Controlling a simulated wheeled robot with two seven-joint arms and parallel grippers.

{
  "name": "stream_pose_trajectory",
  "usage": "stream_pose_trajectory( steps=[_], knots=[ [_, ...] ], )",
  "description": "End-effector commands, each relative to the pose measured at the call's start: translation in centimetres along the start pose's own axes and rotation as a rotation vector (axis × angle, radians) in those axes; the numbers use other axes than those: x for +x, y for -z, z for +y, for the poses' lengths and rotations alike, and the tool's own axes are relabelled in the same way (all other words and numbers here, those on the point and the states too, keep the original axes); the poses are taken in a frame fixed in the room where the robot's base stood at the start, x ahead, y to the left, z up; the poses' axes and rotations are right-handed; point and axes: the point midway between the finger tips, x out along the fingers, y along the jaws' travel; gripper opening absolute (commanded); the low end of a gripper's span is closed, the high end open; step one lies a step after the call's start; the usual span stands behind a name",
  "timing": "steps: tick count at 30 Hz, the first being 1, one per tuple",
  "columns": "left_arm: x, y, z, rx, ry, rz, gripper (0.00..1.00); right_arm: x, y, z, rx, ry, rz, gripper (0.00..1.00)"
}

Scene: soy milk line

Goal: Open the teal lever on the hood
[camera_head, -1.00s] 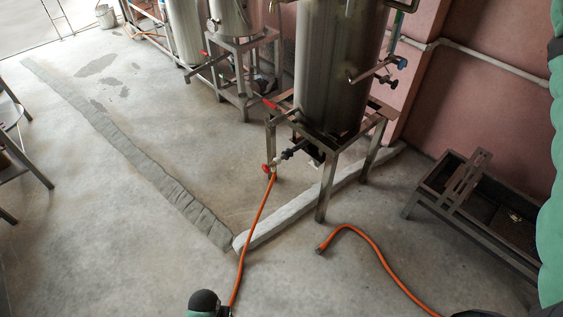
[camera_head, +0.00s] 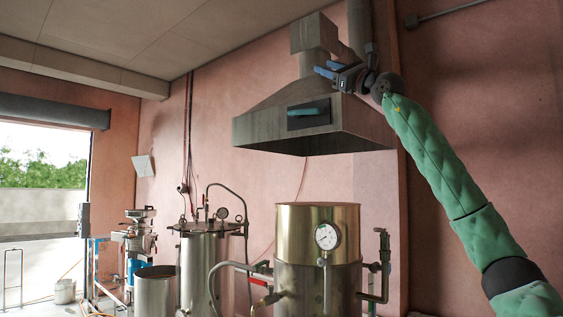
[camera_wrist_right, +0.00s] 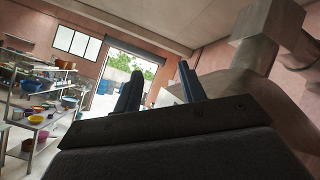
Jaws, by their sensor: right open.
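The teal lever (camera_head: 306,112) lies roughly level on a dark plate (camera_head: 309,122) on the front of the grey metal hood (camera_head: 262,130). My right gripper (camera_head: 326,70) is raised above and slightly right of the lever, beside the hood's duct, apart from the lever. Its two blue fingers point left and are open with nothing between them. The fingers also show in the right wrist view (camera_wrist_right: 160,85), with the hood's sloped side (camera_wrist_right: 255,105) to their right. The lever cannot be made out in the wrist view. My left gripper is not in view.
The hood's duct (camera_head: 312,62) rises close to my right gripper. Below the hood stand a brass-coloured tank with a gauge (camera_head: 290,222) and a steel tank (camera_head: 200,262). Shelves with bowls (camera_wrist_right: 35,95) are far off in the wrist view. Air in front of the hood is clear.

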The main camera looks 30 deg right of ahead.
Motion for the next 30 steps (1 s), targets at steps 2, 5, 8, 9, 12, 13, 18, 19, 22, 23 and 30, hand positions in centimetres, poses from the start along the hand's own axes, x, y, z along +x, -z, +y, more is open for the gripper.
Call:
stream_pose_trajectory(
  steps=[2, 5, 8, 9, 12, 13, 18, 19, 22, 23, 30],
  knots=[
    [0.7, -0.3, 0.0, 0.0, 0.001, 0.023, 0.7, -0.2, 3.1, -0.4, -0.088, -0.021, 0.136, 0.41],
    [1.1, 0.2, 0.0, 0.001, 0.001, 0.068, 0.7, -0.9, 6.6, -0.5, -0.192, -0.062, 0.303, 0.41],
    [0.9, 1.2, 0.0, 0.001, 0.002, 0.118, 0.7, -1.9, 9.0, 0.0, -0.273, -0.115, 0.435, 0.41],
    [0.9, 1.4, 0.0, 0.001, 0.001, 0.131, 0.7, -2.2, 9.6, 0.2, -0.293, -0.134, 0.471, 0.41],
    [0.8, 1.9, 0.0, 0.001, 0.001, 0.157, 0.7, -2.9, 10.7, 0.6, -0.324, -0.18, 0.532, 0.41],
    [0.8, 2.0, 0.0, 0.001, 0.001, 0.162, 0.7, -3.1, 10.9, 0.8, -0.332, -0.191, 0.544, 0.41],
    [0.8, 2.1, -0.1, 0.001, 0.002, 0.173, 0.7, -3.2, 11.4, 1.0, -0.379, -0.224, 0.565, 0.41],
    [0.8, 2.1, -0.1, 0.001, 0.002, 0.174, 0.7, -3.1, 11.4, 1.0, -0.382, -0.225, 0.565, 0.41],
    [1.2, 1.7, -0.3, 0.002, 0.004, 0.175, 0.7, -2.6, 11.7, 1.0, -0.383, -0.225, 0.563, 0.41],
    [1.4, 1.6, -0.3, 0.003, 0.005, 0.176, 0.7, -2.4, 11.8, 1.0, -0.382, -0.225, 0.563, 0.41],
    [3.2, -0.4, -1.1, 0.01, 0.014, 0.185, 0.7, 0.1, 13.2, 1.3, -0.382, -0.225, 0.562, 0.41]
  ],
)
